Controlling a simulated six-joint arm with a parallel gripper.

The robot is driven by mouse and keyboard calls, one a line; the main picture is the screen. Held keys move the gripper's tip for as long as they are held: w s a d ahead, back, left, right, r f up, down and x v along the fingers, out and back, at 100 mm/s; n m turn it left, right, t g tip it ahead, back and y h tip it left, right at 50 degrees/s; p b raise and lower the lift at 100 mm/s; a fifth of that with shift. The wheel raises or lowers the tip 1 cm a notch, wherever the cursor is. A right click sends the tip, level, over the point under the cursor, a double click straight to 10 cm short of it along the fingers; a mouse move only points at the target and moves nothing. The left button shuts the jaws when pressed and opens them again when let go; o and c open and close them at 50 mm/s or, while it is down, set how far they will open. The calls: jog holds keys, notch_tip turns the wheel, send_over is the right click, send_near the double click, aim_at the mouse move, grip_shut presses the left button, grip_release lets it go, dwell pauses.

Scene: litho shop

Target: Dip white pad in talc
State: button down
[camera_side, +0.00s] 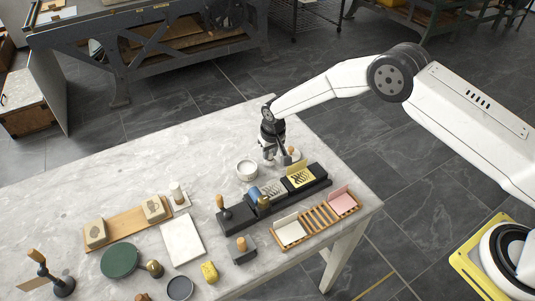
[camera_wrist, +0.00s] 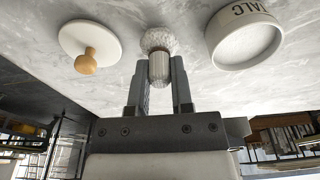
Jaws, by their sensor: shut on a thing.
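In the wrist view, my gripper (camera_wrist: 160,85) is shut on the ribbed pale handle of the white pad (camera_wrist: 157,40). The pad's rough white end points away from my gripper toward the marble table; whether it touches the table I cannot tell. In the side view, my gripper (camera_side: 269,155) is low over the table, just right of and behind the talc bowl (camera_side: 247,171). The pad is too small there to make out clearly.
A white disc lid with a wooden knob (camera_wrist: 88,45) lies left of the pad; it also shows beside my gripper in the side view (camera_side: 291,155). A black tray (camera_side: 235,217) and a slotted wooden rack (camera_side: 318,217) stand in front. The marble behind the bowl is clear.

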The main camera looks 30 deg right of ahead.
jog(key=shift+r, duration=2.2)
notch_tip(320, 180, up, 4)
send_over(246, 167)
jog(key=shift+s+r, duration=0.2)
jog(key=shift+s, duration=0.1)
jog(key=shift+f, duration=0.1)
jog(key=shift+f, duration=2.9)
jog(key=shift+f, duration=0.55)
jog(key=shift+r, duration=0.1)
notch_tip(246, 167, up, 7)
dwell(1.1)
